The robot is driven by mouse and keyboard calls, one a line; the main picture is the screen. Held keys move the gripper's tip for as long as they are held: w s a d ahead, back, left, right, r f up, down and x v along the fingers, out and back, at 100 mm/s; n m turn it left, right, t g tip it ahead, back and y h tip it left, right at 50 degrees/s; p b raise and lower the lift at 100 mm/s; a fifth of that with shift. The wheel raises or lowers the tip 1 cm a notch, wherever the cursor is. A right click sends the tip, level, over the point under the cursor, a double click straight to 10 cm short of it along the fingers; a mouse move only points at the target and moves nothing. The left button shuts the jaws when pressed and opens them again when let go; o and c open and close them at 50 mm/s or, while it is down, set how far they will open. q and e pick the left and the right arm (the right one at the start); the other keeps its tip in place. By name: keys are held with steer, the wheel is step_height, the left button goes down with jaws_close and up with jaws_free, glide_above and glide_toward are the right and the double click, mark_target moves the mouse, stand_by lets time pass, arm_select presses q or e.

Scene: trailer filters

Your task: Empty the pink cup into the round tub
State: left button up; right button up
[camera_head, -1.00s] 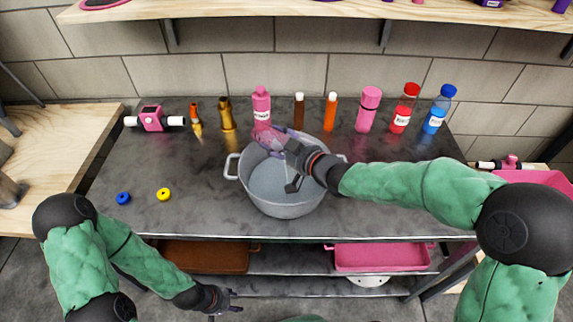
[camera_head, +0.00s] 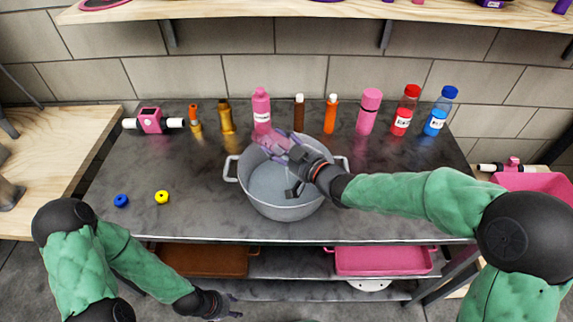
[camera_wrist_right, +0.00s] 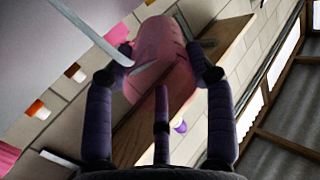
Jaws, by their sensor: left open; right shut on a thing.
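The round tub (camera_head: 268,205) is a grey metal pot with two side handles, standing in the middle of the dark table. My right gripper (camera_head: 279,146) is over the tub and shut on the pink cup (camera_head: 262,137), which shows partly at its fingers. In the right wrist view the cup (camera_wrist_right: 163,60) is pink and lies between the two dark fingers. The cup looks tilted; its contents cannot be seen. The inside of the tub that shows looks bare. My left gripper (camera_head: 222,305) is open, low in front of the table, away from the tub.
Several bottles stand along the back of the table, among them a pink bottle (camera_head: 261,108), a red one (camera_head: 405,112) and a blue one (camera_head: 440,112). Trays, brown (camera_head: 205,260) and pink (camera_head: 383,261), sit below.

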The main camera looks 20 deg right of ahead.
steer(key=shift+s+t, duration=0.15)
steer(key=shift+t, duration=0.35)
stand_by(0.4)
steer(key=shift+s+d+r+t+y, duration=0.1)
steer(key=shift+r+t+y, duration=0.2)
steer(key=shift+r+t, duration=0.15)
steer(key=shift+s+d+r+t+y, duration=0.1)
steer(key=shift+r+t+y, duration=0.25)
steer(key=shift+r, duration=0.15)
stand_by(0.5)
step_height(320, 180, up, 12)
steer(key=s+t+y, duration=0.1)
steer(key=t+y, duration=0.2)
steer(key=t, duration=0.3)
steer(key=shift+s+d, duration=0.35)
steer(key=shift+d, duration=0.1)
stand_by(4.1)
